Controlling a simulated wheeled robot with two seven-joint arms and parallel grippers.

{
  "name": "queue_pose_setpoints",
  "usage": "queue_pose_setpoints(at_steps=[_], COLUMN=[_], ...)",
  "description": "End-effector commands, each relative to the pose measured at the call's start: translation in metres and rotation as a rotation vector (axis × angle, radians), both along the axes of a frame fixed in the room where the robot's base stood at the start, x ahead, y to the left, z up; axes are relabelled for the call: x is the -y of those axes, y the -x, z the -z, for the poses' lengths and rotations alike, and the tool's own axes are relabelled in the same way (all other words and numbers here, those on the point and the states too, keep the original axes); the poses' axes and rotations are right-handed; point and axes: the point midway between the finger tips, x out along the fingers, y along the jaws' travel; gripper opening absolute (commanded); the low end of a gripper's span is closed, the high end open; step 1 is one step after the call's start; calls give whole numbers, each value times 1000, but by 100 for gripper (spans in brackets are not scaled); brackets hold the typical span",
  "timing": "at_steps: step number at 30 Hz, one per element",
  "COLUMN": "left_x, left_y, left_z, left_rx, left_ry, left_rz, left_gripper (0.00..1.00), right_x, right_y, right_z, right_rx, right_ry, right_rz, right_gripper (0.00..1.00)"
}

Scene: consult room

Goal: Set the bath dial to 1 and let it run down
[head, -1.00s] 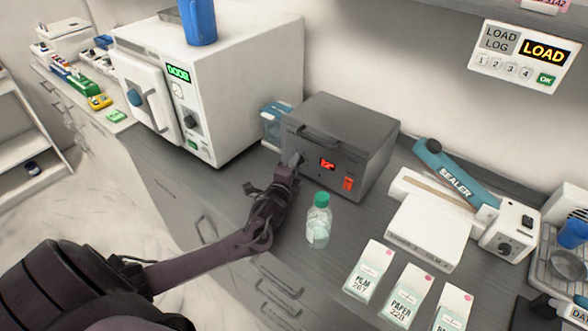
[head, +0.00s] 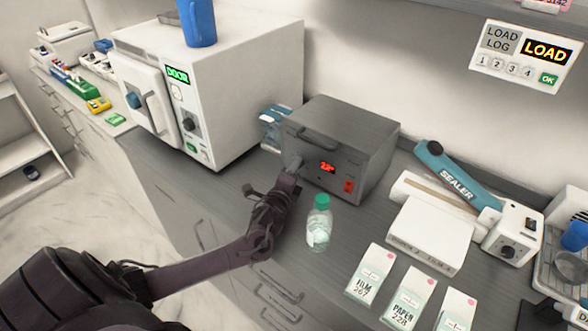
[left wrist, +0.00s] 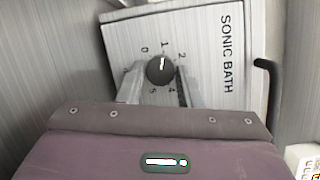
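The sonic bath (head: 345,140) is a grey box on the counter with a red display (head: 327,168) too small to read surely. Its black dial (left wrist: 161,72) shows in the left wrist view, with a white pointer line directed at about the 1 mark. My left gripper (head: 292,170) is at the bath's front. In the left wrist view its two fingers (left wrist: 160,84) stand apart on either side of the dial, with small gaps seeming to show. The dial is hidden behind the gripper in the head view. My right gripper is out of view.
A clear bottle with a green cap (head: 318,225) stands just right of my left gripper. A white autoclave (head: 225,85) stands left of the bath. A sealer (head: 455,185) and several white packets (head: 408,297) lie to the right.

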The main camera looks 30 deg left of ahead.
Motion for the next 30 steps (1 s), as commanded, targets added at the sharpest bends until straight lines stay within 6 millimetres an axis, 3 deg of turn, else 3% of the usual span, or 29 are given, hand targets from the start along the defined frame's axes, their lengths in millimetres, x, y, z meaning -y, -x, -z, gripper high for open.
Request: queue_pose_setpoints(at_steps=[1, 4, 14, 24, 30], left_x=[0, 0, 1, 13, 18], left_y=[1, 0, 4, 55, 74], left_z=[2, 1, 1, 4, 3], left_rx=[-3, -2, 0, -2, -2], left_ry=[0, 1, 1, 1, 1], left_rz=[0, 0, 0, 0, 0], left_gripper=[39, 51, 51, 51, 51], right_x=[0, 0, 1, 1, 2], right_y=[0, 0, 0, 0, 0], right_z=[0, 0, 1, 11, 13], right_rx=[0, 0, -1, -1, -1], right_ry=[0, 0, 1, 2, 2], right_rz=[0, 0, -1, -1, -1], right_gripper=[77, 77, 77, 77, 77])
